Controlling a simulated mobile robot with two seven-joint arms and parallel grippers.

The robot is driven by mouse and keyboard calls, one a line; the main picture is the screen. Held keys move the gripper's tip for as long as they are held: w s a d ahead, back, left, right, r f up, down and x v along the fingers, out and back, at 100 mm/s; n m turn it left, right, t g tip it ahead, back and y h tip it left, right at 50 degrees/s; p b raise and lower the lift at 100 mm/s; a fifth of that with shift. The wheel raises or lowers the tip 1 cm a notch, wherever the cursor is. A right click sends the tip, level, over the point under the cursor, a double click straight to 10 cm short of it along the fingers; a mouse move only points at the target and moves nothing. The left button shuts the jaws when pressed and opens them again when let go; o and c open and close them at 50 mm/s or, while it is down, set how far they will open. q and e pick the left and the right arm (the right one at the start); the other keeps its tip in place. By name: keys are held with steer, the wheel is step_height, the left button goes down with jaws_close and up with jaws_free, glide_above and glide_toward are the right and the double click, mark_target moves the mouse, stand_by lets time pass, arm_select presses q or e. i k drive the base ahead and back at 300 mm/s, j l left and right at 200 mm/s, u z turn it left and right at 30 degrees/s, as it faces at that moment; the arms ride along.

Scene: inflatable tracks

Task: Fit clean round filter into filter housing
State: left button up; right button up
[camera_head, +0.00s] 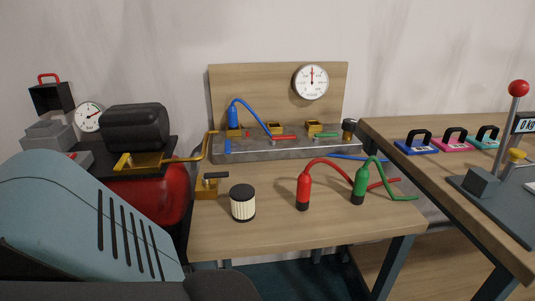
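A round filter (243,204) stands upright on the front left of the wooden table (290,232). It has a pleated cream side and black end caps. Nothing is touching it. I cannot tell for sure which thing is the filter housing. A black ribbed cylinder (134,126) lies on top of the red tank at the left, and a small dark cup-like part (348,130) stands at the right end of the grey bench block. Neither of my grippers shows in the head view.
A brass valve (207,187) with a black handle stands left of the filter. Red (303,190) and green (359,186) hosed bottles stand to its right. A grey block (285,147) with brass fittings lies behind. The table's front middle is clear.

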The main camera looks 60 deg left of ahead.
mark_target(156, 182)
steer(key=k+j, duration=0.15)
steer(key=j, duration=0.15)
steer(key=k+j, duration=0.15)
steer(key=j, duration=0.15)
steer(key=k+j, duration=0.15)
steer(key=j, duration=0.2)
steer(key=k+j, duration=0.15)
steer(key=j, duration=0.15)
